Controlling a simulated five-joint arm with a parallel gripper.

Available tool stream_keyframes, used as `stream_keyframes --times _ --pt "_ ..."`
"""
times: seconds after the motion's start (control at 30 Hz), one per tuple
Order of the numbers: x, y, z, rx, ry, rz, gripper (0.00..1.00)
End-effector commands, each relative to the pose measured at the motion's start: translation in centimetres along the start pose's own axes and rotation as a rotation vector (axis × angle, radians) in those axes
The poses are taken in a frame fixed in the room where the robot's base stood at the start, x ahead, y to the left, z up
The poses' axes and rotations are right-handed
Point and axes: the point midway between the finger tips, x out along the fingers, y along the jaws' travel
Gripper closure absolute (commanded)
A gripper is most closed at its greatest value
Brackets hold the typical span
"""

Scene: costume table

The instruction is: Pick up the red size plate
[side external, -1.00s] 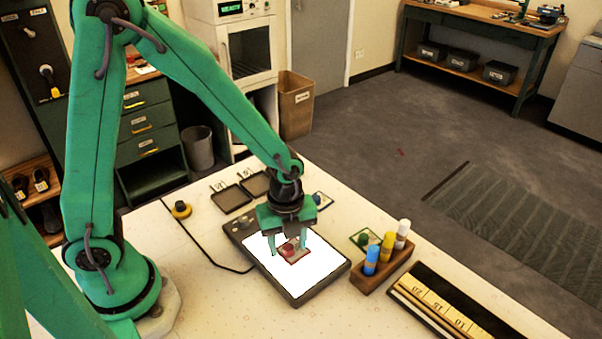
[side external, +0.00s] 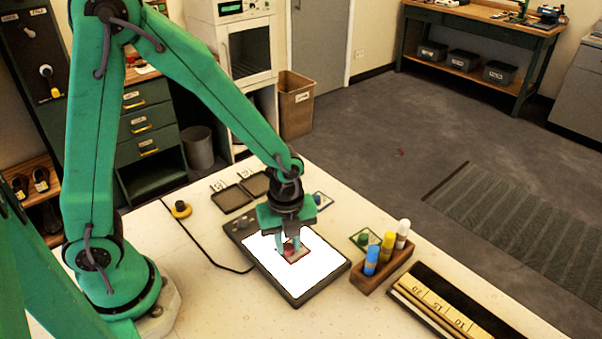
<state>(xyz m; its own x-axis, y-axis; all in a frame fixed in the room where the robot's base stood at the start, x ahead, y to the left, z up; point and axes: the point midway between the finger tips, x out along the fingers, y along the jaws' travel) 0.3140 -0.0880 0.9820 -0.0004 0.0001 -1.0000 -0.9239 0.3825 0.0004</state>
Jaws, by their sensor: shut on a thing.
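The red size plate (side external: 297,257) is a small flat plate with a red knob (side external: 289,249) on top. It lies on the bright white light panel (side external: 312,265), or very close to it; I cannot tell if there is a gap. My gripper (side external: 291,247) points down over the panel, and its green fingers are shut on the red plate's knob. The fingers hide part of the knob and plate.
A green-knobbed plate (side external: 363,239) and a blue-knobbed plate (side external: 318,200) lie beside the panel. A wooden block (side external: 386,276) holds blue, yellow and white bottles. Two dark trays (side external: 231,198) lie behind, near a yellow button (side external: 181,209). A ruler case (side external: 450,310) lies at right.

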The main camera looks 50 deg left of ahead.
Motion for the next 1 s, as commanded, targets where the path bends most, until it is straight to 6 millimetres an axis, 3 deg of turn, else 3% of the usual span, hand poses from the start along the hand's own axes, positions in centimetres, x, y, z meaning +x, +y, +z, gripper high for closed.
stream_keyframes --times 0.27,0.47,1.0 --pt "-1.6 -0.1 0.0 0.000 -0.001 -0.004 1.00" --pt "-3.9 -0.1 0.0 0.000 -0.001 -0.005 1.00" --pt "-8.9 3.3 -7.6 0.006 0.000 -0.004 1.00"
